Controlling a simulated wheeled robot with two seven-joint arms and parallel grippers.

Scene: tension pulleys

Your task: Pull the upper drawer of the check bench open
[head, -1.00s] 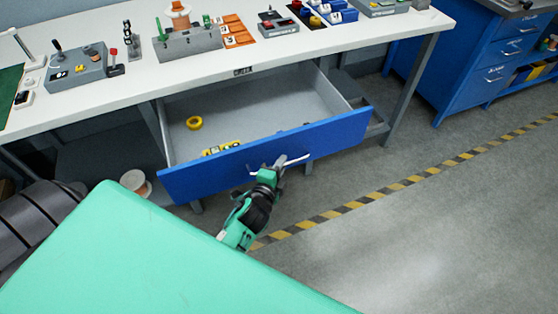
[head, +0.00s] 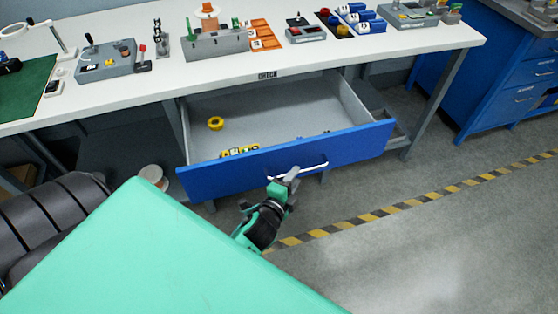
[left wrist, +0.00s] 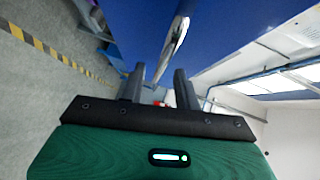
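The upper drawer (head: 345,148) of the check bench (head: 150,98) stands well open. It has a blue front, a grey inside and a pale bar handle (head: 308,169). My left gripper (head: 290,178) is just in front of the handle. My right gripper is not in view.
A yellow ring (head: 215,123) and several small yellow parts (head: 240,151) lie in the drawer. Control boxes and bins stand on the bench top. A blue cabinet (head: 500,85) is at the right. The floor (head: 420,240) in front is clear, with a striped line.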

